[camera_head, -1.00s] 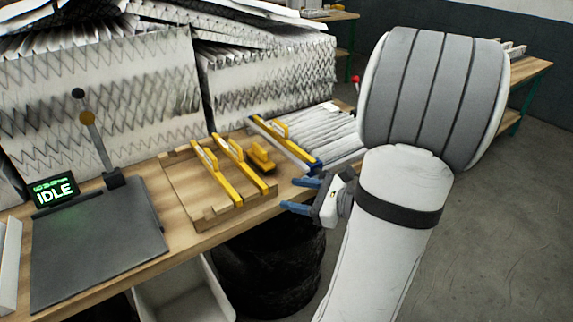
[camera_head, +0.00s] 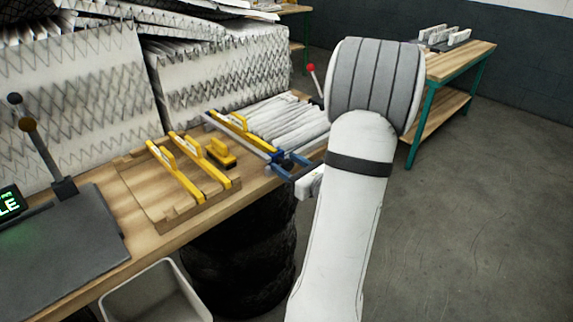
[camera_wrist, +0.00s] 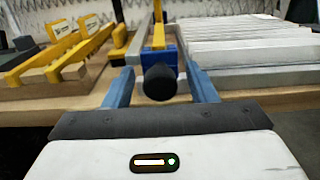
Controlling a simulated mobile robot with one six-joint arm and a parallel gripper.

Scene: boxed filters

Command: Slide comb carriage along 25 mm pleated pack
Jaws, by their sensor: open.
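The comb carriage (camera_head: 240,127) has a yellow comb bar on a grey rail and lies along the left side of the white pleated pack (camera_head: 292,122). In the wrist view, its blue block (camera_wrist: 171,55) carries a round black knob (camera_wrist: 160,83) facing me. My gripper (camera_head: 283,165) is open at the near end of the carriage. In the wrist view, the blue fingers of my gripper (camera_wrist: 161,72) stand on either side of the knob, with gaps showing on both sides. The pleated pack (camera_wrist: 245,45) lies right of the carriage there.
A lever (camera_head: 45,150) stands further left. Large pleated packs (camera_head: 215,75) back the bench. A pale bin (camera_head: 155,295) is below.

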